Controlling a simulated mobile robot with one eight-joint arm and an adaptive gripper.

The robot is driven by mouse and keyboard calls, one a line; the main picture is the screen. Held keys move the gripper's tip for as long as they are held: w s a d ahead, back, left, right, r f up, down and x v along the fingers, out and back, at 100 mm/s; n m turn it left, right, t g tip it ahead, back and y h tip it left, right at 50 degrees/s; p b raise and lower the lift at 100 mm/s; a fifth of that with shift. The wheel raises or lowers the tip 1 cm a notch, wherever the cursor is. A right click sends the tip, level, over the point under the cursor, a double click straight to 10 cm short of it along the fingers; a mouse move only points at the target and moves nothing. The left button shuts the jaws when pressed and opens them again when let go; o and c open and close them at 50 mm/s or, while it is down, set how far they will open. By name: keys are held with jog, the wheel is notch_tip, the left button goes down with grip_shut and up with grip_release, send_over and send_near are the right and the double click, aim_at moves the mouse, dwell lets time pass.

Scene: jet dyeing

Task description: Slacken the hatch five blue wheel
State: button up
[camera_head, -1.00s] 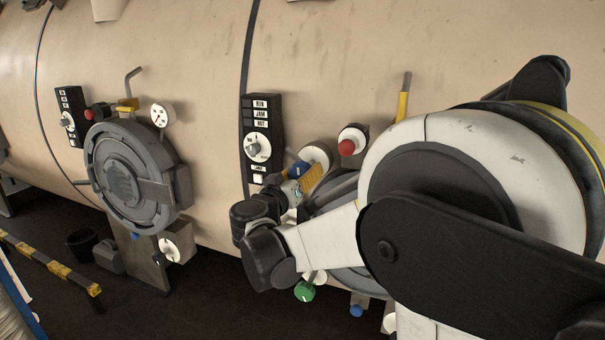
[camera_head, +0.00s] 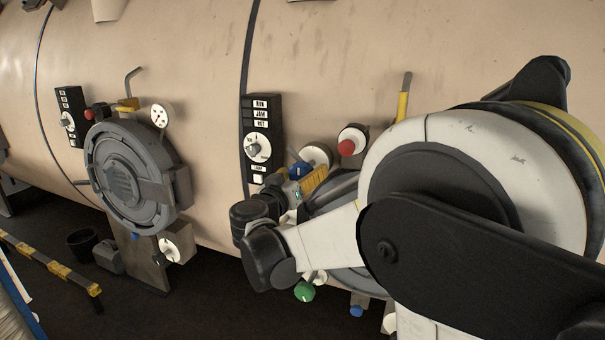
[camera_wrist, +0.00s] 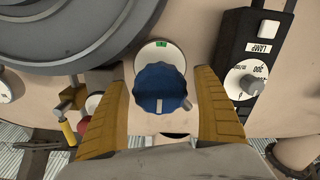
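In the wrist view a lobed blue wheel (camera_wrist: 160,88) with a white pointer line sits in front of a round white dial plate (camera_wrist: 158,54) with a green mark. The line points down in the picture, away from the mark. My gripper (camera_wrist: 163,82) is open, one yellow finger on each side of the wheel, with narrow gaps visible. In the head view the blue wheel (camera_head: 299,170) shows beside my gripper (camera_head: 305,178), partly hidden by it. The round grey hatch (camera_head: 335,192) is mostly hidden behind my arm.
A black control panel (camera_head: 262,140) with a knob stands close left of the wheel. A red button (camera_head: 346,147) and a yellow-sleeved lever (camera_head: 403,98) are to its right. A green knob (camera_head: 304,292) is below. Another hatch (camera_head: 130,178) is further left.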

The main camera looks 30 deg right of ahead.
jog(key=shift+a, duration=0.1)
jog(key=v, duration=1.1)
jog(key=shift+s+a, duration=0.25)
jog(key=shift+s, duration=0.1)
jog(key=s+f+n+g+y+b, duration=0.2)
jog(key=s+f+y+b, duration=0.15)
jog(key=s+f, duration=0.35)
jog(key=s+f+n+g+y+b, duration=0.2)
jog(key=s+f+y, duration=0.25)
jog(key=f, duration=0.45)
jog(key=s+a+f+n+y+b, duration=0.3)
jog(key=s+a+f+y, duration=0.3)
jog(key=s+a+f, duration=0.2)
jog(key=shift+s+a+f+n+b, duration=0.3)
jog(key=shift+s+a, duration=0.15)
jog(key=shift+a, duration=0.15)
